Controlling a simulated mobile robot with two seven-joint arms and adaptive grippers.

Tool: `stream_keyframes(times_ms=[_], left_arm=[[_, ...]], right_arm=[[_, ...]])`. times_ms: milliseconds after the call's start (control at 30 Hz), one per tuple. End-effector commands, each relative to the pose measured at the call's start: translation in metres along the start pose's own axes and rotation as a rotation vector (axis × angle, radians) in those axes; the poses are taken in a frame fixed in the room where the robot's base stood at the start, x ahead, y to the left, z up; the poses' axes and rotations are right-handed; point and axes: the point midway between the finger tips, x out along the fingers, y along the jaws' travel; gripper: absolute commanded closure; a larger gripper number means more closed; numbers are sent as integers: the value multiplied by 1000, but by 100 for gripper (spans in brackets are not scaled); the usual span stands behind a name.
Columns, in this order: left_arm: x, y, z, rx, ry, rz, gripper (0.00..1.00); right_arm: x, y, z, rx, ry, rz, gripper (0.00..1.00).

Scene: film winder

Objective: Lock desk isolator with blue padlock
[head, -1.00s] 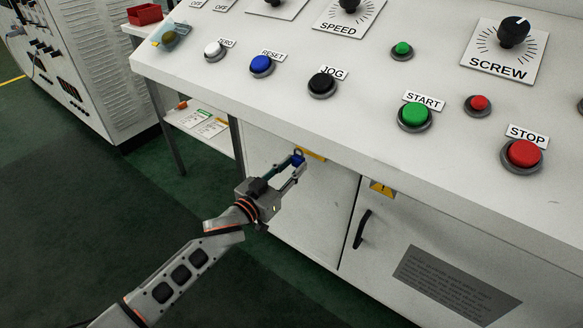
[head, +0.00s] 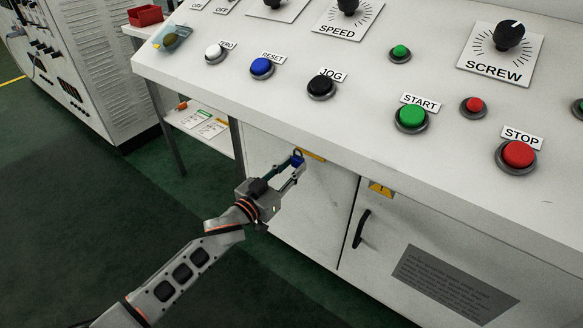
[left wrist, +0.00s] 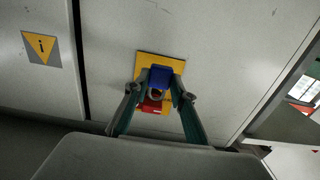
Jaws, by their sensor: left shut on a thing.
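The desk isolator is a yellow plate (left wrist: 174,65) with a red part (left wrist: 153,106), on the white front of the desk. In the head view, only a yellow strip of the plate (head: 313,156) shows below the desk's edge. The blue padlock (left wrist: 160,77) is in front of the plate, its shackle towards the red part. It also shows small in the head view (head: 297,161), shackle upward. My left gripper (head: 294,165) is shut on the padlock, with a finger on each side of it. I cannot tell whether the shackle passes through the isolator. My right gripper is out of view.
The control desk top (head: 240,90) overhangs above the gripper, with several buttons and dials. A cabinet door with a black handle (head: 361,229) is to the right. A side table with a red bin (head: 145,15) stands at the left. The green floor (head: 70,220) is clear.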

Motion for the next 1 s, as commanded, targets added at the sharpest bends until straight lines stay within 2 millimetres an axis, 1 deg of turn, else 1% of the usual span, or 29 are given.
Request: stream_keyframes(times_ms=[33, 200, 367, 1000], left_arm=[[1, 0, -4, 0, 3, 0, 98], [1, 0, -3, 1, 3, 0, 98], [3, 0, -1, 0, 1, 0, 98], [23, 0, -1, 0, 1, 0, 98]], right_arm=[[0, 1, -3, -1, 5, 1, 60], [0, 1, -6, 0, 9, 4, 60], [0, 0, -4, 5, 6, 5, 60], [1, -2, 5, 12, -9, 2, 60]])
